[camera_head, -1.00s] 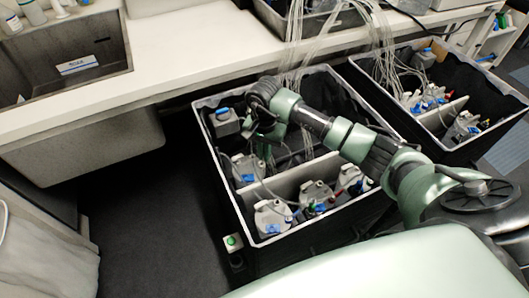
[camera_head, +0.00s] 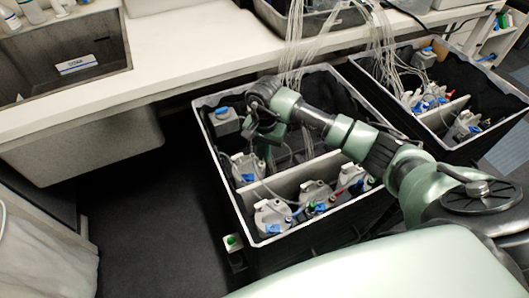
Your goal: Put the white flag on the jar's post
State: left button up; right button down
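Several grey-white jars with blue tags stand in the near black bin (camera_head: 222,190). One jar (camera_head: 271,216) is at the near left corner, one jar (camera_head: 246,167) is by the left wall, and one jar (camera_head: 316,194) is in the near row. My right arm reaches in from the right over this bin. My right gripper (camera_head: 262,150) points down into it, above and right of the left-wall jar. Its fingers are small and dark, so I cannot tell whether they are open or hold anything. I cannot make out the white flag or a jar's post. My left gripper is out of view.
A light divider (camera_head: 285,184) crosses the near bin, and clear tubes (camera_head: 290,55) hang into it from the bench (camera_head: 190,60). A second bin (camera_head: 386,97) with jars stands to the right. A small green-topped box (camera_head: 232,241) is outside the near bin. Floor at left is clear.

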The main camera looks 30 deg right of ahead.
pick_arm(q)
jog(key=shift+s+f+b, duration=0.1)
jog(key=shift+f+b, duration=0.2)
jog(key=shift+b, duration=0.15)
pick_arm(e)
jog(key=shift+d+f, duration=0.15)
jog(key=shift+f, duration=0.4)
